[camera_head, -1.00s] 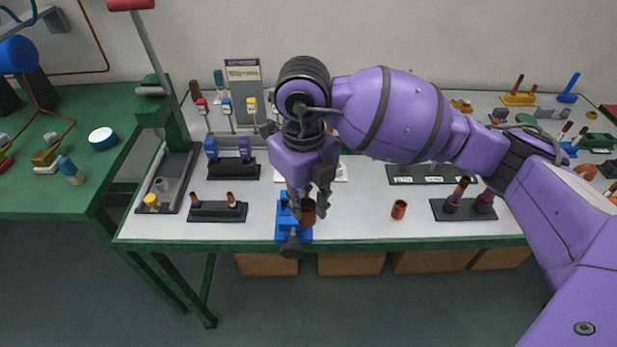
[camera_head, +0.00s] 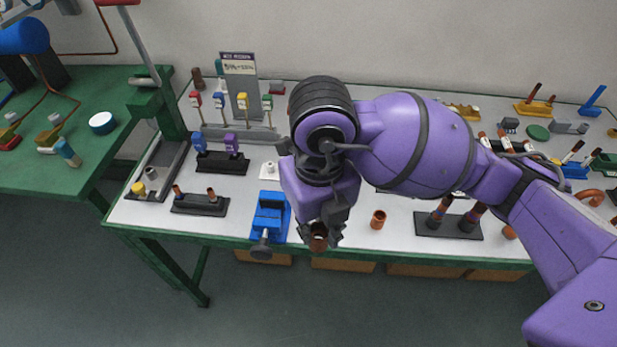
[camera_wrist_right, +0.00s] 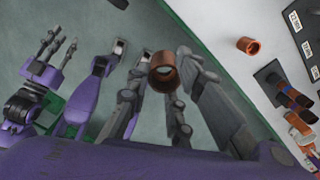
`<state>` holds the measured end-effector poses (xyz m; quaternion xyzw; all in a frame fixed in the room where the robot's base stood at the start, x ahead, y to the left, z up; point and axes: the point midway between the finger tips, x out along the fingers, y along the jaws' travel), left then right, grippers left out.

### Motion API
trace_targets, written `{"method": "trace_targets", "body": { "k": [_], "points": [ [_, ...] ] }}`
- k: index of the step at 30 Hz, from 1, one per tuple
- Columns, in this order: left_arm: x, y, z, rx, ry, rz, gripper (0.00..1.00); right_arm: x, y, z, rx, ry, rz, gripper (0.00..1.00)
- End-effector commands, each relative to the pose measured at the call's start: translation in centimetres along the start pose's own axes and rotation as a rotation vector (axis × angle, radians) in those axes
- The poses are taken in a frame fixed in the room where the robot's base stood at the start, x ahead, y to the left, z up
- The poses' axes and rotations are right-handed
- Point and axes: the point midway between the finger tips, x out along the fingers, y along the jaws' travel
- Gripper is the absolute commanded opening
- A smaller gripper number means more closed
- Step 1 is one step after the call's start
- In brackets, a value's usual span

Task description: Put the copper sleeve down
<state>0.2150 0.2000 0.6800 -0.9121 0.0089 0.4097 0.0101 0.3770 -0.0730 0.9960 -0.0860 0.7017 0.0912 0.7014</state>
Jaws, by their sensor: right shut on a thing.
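The copper sleeve (camera_head: 318,240) is held at the tips of my right gripper (camera_head: 322,232), near the table's front edge and right of the blue vise (camera_head: 271,215). In the right wrist view, the sleeve (camera_wrist_right: 162,74) shows its round open end between the two fingers of my right gripper (camera_wrist_right: 155,95). Green table edge and grey floor lie behind it there. A second copper sleeve (camera_head: 378,219) stands on the white tabletop further right; it also shows in the right wrist view (camera_wrist_right: 248,46). My left gripper (camera_wrist_right: 52,58) shows only in the right wrist view, its fingers apart.
The white table (camera_head: 345,222) has clear room around the standing sleeve. A dark holder (camera_head: 448,224) with copper-tipped pieces stands right of it. A small dark rack (camera_head: 200,205) lies left of the vise. My right arm hides the table's middle.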

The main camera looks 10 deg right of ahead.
Motion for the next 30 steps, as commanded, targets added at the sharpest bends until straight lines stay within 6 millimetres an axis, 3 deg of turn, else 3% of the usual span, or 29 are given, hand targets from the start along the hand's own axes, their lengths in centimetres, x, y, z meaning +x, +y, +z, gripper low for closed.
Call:
{"method": "trace_targets", "body": {
  "k": [11, 15, 26, 30],
  "points": [
    [0.1, -1.0, 0.5, 0.009, -0.006, -0.015, 0.32, 4.0, -6.1, 6.1, 0.017, 0.005, -0.001, 0.00],
    [0.2, -0.9, 0.6, 0.009, -0.006, -0.013, 0.32, 6.8, -7.6, 7.6, 0.014, 0.008, 0.000, 0.00],
    [0.3, -0.5, 0.6, 0.002, -0.004, -0.010, 0.32, 9.5, -9.2, 9.4, 0.010, 0.004, 0.001, 0.00],
    [0.3, -0.5, 0.7, 0.002, -0.004, -0.010, 0.32, 11.4, -9.4, 9.6, 0.010, 0.007, 0.002, 0.00]
  ]
}}
